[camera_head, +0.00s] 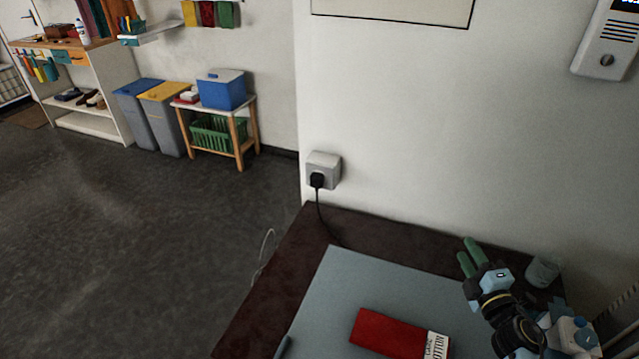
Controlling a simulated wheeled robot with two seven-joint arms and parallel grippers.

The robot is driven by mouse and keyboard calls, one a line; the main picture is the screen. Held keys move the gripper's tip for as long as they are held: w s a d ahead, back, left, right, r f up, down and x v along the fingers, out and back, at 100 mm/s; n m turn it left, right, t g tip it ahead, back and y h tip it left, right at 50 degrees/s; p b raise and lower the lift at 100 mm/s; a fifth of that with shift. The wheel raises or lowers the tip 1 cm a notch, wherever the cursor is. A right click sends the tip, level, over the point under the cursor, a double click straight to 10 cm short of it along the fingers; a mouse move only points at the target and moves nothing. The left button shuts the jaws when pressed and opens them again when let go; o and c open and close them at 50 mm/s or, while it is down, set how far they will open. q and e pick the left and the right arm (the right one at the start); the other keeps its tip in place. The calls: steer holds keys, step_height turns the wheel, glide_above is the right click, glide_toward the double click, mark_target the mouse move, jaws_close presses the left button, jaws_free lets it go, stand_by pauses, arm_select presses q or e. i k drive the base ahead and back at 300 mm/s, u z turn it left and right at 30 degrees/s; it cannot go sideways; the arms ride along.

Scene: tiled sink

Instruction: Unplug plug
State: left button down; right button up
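A black plug (317,181) sits in a white wall socket (323,164) near the left corner of the wall. Its black cord (320,208) hangs down to the dark tabletop. My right gripper (467,250) shows at the lower right, over the far part of the table. Its two green fingers stand apart with nothing visible between them, so it looks open. It is well to the right of the plug and below it, not touching it. My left gripper cannot be made out.
A grey-blue mat (345,280) covers much of the dark table (262,308). A red item with a white label (390,335) lies on it. A greenish cup (542,272) stands beyond my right gripper. The wall between socket and gripper is clear. Bins (160,118) stand far left.

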mark_target(317, 178)
steer(key=u, duration=2.65)
steer(key=i, duration=2.35)
steer(key=z, duration=3.55)
steer(key=i, duration=1.05)
steer(key=z, duration=0.05)
